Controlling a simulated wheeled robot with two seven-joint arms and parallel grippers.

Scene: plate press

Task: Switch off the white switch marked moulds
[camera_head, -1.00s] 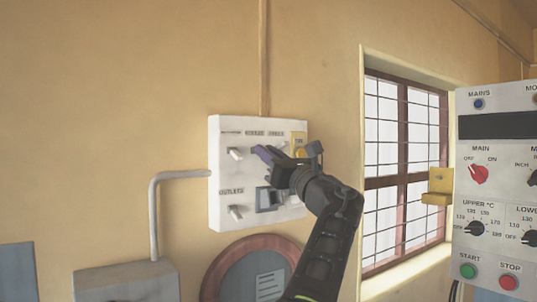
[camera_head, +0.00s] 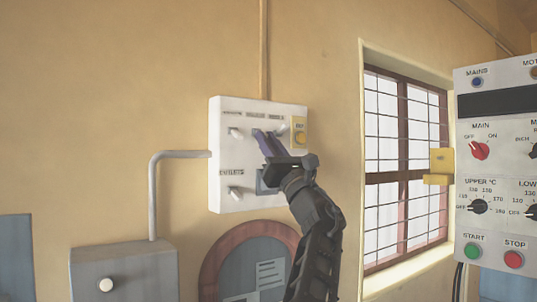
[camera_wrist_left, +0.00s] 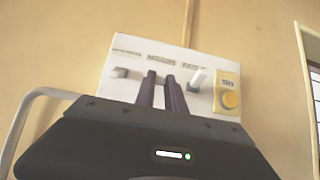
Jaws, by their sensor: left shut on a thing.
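A white switch panel (camera_head: 225,157) hangs on the wall; its small labels are too blurred to read surely. My left gripper (camera_head: 263,133) is in front of its upper row, its two dark fingers close together over the middle switch's place. In the left wrist view the fingers (camera_wrist_left: 160,75) stand below the middle label, shut on the middle white switch, which they hide. A left white switch (camera_head: 235,133) and a right white switch (camera_head: 283,129) show on either side, apart from the fingers. My right gripper is in neither view.
A yellow plate with a round button (camera_head: 300,138) is at the panel's upper right. A lower switch (camera_head: 235,193) sits under the outlets label. A grey box (camera_head: 125,272) is below left, a barred window (camera_head: 402,190) and control panel (camera_head: 500,180) at right.

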